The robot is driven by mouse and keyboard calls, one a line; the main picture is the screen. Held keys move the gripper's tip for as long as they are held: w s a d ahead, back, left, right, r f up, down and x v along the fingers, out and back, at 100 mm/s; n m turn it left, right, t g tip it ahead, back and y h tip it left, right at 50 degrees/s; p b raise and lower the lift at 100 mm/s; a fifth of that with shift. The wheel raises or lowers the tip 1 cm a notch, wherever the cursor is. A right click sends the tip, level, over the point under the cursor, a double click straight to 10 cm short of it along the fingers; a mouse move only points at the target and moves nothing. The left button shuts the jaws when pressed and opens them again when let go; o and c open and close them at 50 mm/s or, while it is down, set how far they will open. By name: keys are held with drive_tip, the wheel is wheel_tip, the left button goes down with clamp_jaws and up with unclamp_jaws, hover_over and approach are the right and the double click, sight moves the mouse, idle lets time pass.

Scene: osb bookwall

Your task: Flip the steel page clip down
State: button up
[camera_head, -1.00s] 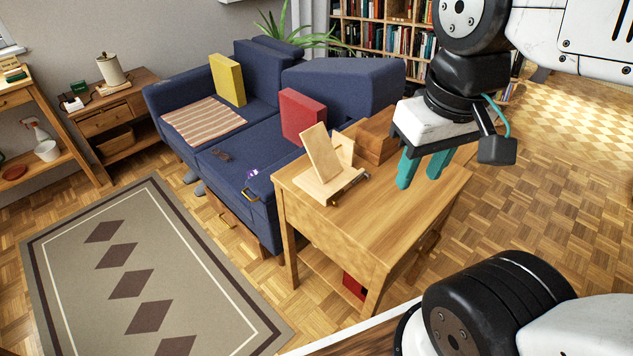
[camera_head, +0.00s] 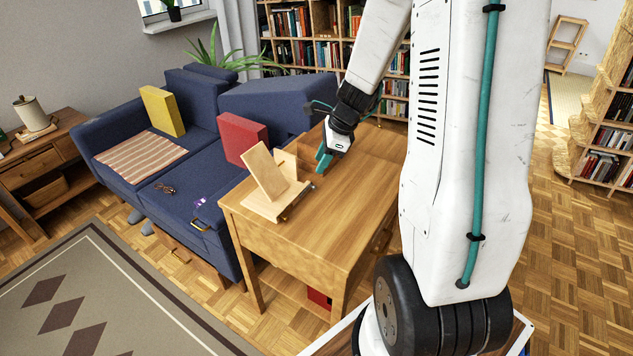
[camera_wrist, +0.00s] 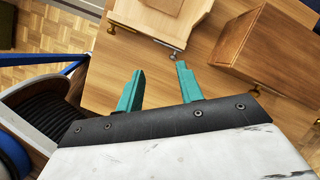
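A wooden book stand (camera_head: 268,175) with a tilted back board stands on the wooden side table (camera_head: 310,235); its lower part shows at the top of the wrist view (camera_wrist: 160,22). A small steel piece, seemingly the page clip (camera_wrist: 176,50), sits at the stand's edge in the wrist view, between two brass-coloured fittings. In the head view the clip is too small to make out surely. My gripper (camera_wrist: 159,68) has its teal fingers apart with nothing between them; its fingertips are close to the stand's edge. In the head view my gripper (camera_head: 323,160) is just right of the stand, above the table.
A wooden box (camera_wrist: 268,45) stands on the table close to the stand and my gripper. A blue sofa (camera_head: 180,175) with a red cushion (camera_head: 243,138) and a yellow cushion (camera_head: 162,111) adjoins the table's left side. The table's front part is bare.

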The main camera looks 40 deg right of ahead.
sight(316, 187)
drive_tip(key=w+f+m, duration=0.1)
drive_tip(key=f, duration=0.6)
drive_tip(key=w+d+f+m, duration=0.1)
drive_tip(key=f, duration=0.2)
drive_tip(key=shift+w+f+m, duration=0.3)
clamp_jaws()
